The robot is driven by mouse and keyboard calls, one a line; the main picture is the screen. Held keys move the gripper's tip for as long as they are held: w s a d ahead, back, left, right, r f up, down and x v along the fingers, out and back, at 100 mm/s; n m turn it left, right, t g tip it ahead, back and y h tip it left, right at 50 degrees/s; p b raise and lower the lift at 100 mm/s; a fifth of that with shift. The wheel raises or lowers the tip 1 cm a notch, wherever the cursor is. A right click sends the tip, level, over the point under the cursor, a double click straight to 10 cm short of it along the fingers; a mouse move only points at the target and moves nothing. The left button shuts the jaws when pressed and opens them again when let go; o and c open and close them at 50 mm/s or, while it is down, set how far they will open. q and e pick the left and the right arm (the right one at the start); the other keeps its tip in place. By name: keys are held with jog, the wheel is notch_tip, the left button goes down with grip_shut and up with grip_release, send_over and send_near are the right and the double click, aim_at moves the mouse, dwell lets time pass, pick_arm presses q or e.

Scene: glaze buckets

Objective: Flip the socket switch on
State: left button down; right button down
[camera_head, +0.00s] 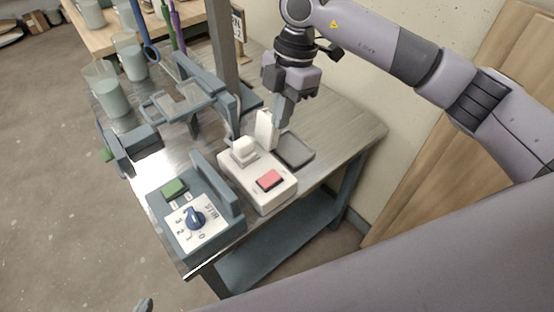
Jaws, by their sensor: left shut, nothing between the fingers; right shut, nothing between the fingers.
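The white socket box (258,196) sits on the metal table near its front edge. Its red rocker switch (269,179) is on the top face at the near right; which way it is tilted is too small to tell. A white plug-like block (243,150) stands on the box behind the switch. My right gripper (277,126) points down, shut and empty, behind the switch, next to an upright white piece (264,130); I cannot tell whether they touch.
A grey-blue control box (178,217) with a green button (174,188) and blue dial (195,217) stands left of the socket. A dark flat tray (294,150) lies to its right. A grey-blue stand (140,144) and glaze cups (107,88) are behind. The table's right end (350,135) is clear.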

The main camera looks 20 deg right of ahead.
jog(key=shift+f, duration=0.1)
dwell(0.3)
send_near(274, 174)
jog(key=x, duration=0.5)
jog(key=shift+a+f+p, duration=0.2)
jog(key=shift+a+p, duration=0.1)
jog(key=shift+p, duration=0.05)
jog(key=shift+d+f, duration=0.1)
jog(key=shift+f, duration=0.45)
